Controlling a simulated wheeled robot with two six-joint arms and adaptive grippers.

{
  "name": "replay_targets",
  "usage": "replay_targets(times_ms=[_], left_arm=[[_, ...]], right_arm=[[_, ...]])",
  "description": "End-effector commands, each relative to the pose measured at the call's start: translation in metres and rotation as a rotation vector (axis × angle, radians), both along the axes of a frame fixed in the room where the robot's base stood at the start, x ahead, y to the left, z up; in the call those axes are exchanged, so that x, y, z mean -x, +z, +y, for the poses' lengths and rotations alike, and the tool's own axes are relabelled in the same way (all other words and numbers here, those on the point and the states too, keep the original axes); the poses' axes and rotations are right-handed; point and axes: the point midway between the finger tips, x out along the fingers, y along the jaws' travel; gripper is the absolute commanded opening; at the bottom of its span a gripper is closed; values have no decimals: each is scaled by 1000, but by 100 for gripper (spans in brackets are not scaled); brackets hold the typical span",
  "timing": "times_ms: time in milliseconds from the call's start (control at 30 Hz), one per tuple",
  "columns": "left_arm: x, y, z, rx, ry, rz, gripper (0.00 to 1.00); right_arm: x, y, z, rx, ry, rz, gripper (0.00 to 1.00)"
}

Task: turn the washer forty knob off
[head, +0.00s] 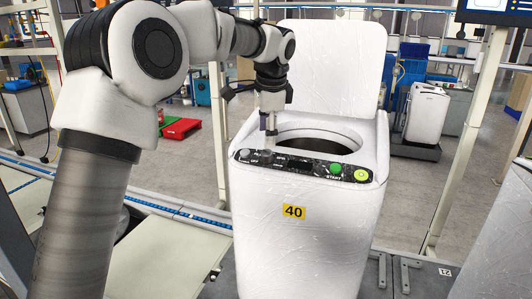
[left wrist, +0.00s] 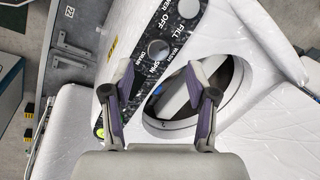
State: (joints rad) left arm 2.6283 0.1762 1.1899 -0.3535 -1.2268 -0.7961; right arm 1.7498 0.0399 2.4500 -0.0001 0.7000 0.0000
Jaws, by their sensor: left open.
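The white washer marked 40 (head: 293,212) stands with its lid (head: 335,60) raised. Its dark control panel (head: 300,165) runs along the front top edge, with grey knobs at the left end. One round grey knob (left wrist: 158,49) shows in the left wrist view beside the wash, spin and drain labels. Another knob (left wrist: 187,8) is at the top edge by the fill label. My left gripper (head: 268,126) points down above the left part of the panel. In the left wrist view its purple-padded fingers (left wrist: 155,85) are apart with nothing between them. My right gripper is not in view.
The washer's open drum mouth (head: 318,141) lies just behind the panel. A green start button (head: 335,168) and a yellow-green button (head: 361,175) are at the panel's right end. A metal frame post (head: 468,130) stands right; a conveyor (head: 160,255) lies left.

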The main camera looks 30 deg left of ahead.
Motion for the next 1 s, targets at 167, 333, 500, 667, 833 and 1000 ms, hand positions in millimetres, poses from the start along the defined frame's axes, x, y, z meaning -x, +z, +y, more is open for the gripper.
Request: replay_targets(times_ms=[167, 333, 500, 667, 833, 1000], left_arm=[[-6, -31, 6, 2, 0, 6, 58], [-12, -57, 11, 1, -1, 3, 58], [-13, -65, 12, 1, 0, 0, 58], [-13, -65, 12, 1, 0, 0, 47], [-13, -65, 12, 1, 0, 0, 0], [-13, -65, 12, 2, 0, 1, 0]], right_arm=[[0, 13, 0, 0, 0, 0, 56], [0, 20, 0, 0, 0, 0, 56], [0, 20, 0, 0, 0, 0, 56], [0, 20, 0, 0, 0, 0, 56], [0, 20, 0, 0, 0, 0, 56], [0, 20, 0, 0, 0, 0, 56]])
